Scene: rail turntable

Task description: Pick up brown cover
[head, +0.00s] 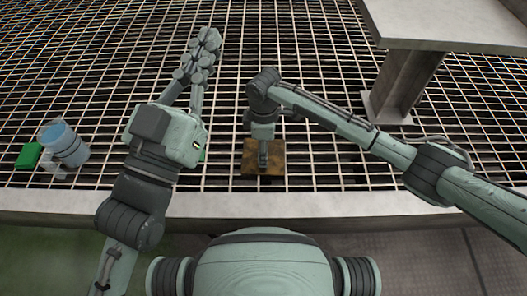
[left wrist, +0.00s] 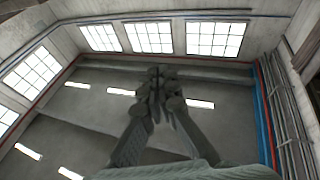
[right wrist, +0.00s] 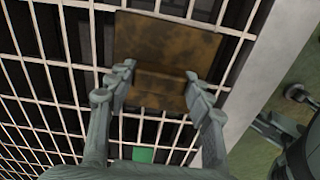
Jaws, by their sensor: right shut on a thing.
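The brown cover (head: 249,165) is a square, rusty-looking plate at the grating, just beyond the pale front edge. In the right wrist view the brown cover (right wrist: 165,42) fills the top middle, with a band across it between my fingers. My right gripper (head: 263,160) points down at it, and in the right wrist view the gripper (right wrist: 159,80) has a finger at each side of the band, shut on the cover. Whether the cover is lifted, I cannot tell. My left gripper (head: 204,45) is raised, its fingertips together and empty; the left wrist view shows them (left wrist: 160,80) against the far wall and windows.
A blue cylindrical container (head: 64,144) and a green block (head: 28,156) are at the far left. A small green thing (right wrist: 143,154) shows near the cover, in the right wrist view. A grey post with a flat top (head: 405,85) stands at the upper right.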

